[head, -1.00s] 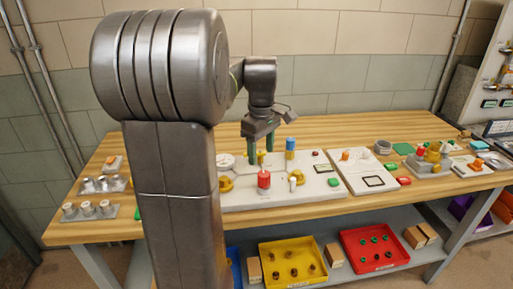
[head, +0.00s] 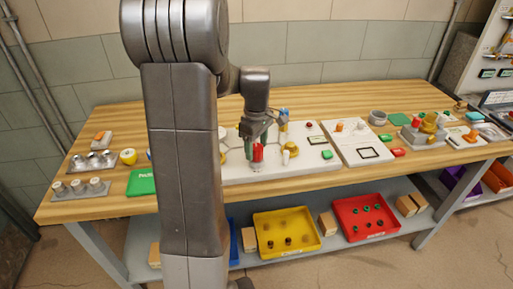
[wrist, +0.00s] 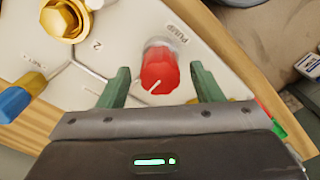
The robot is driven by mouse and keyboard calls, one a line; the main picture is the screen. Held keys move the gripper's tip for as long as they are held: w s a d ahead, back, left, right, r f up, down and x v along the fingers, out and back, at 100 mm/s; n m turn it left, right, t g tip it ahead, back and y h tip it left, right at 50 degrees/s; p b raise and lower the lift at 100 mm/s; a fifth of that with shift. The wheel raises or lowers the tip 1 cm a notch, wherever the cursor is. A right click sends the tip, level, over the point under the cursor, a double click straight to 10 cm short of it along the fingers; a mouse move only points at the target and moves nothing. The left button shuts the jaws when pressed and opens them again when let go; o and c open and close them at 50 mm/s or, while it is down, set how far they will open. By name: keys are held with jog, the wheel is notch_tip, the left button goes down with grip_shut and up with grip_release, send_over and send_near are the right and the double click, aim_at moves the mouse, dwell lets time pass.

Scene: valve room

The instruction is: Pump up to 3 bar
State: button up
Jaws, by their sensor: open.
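The red pump knob (wrist: 158,72) stands on a pale panel (wrist: 110,55) in the wrist view, with "PUMP" printed beside it and a white line on its face. My gripper (wrist: 159,79) is open, its green fingers on either side of the knob with visible gaps; whether they reach down around it I cannot tell. In the head view the red knob (head: 258,152) is close in front of my gripper (head: 254,144). A brass hex knob (wrist: 62,20) and a blue handle (wrist: 14,103) are also on the panel. No pressure reading is legible; my arm hides part of the panel.
The wooden bench (head: 345,93) also holds a second pale panel (head: 356,142) and a brass fitting on a grey base (head: 425,130) to the right. Yellow (head: 285,232) and red (head: 366,217) trays sit on the lower shelf.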

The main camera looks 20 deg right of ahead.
jog(key=shift+f, duration=0.55)
jog(key=c, duration=1)
